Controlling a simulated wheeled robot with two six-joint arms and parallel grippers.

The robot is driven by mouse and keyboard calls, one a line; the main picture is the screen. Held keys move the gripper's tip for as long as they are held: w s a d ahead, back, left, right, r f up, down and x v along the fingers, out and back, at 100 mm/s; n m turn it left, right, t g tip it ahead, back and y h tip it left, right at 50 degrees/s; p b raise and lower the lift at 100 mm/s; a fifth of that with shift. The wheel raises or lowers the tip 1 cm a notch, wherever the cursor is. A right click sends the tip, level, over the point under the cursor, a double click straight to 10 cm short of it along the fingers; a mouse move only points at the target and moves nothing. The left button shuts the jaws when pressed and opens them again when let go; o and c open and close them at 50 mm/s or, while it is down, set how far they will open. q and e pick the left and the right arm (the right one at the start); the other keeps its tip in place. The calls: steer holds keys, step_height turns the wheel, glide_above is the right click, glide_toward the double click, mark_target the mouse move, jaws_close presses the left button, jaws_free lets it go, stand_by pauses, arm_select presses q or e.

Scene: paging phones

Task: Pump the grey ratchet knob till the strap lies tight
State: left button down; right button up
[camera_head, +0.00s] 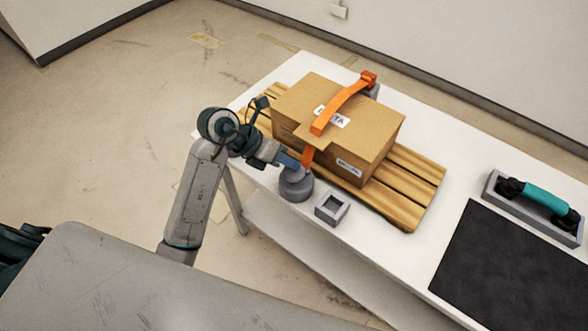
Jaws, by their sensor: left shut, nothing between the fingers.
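A cardboard carton (365,138) sits on a slatted wooden pallet (415,180) on the white table. An orange strap (345,103) runs over the carton from an orange fitting at the far side, and its lower part (307,157) shows at the near side. The grey ratchet knob (296,186) is round and stands at the table's near edge, in front of the pallet. My left gripper (292,165) is shut and empty, right above the knob; I cannot tell whether they touch. My right gripper is not in view.
A small grey open square box (332,207) stands just right of the knob. A teal handset (546,199) lies in a grey cradle (503,203) at the right, beside a black mat (515,265). The tabletop between pallet and mat is clear.

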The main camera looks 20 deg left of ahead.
arm_select(q)
steer(key=shift+f+b, duration=0.3)
stand_by(0.5)
steer(key=shift+f, duration=0.35)
steer(key=shift+f+b, duration=0.45)
steer(key=shift+b, duration=0.15)
stand_by(0.4)
steer(key=shift+r, duration=0.15)
steer(key=shift+r+p, duration=1.1)
steer(key=shift+r, duration=0.3)
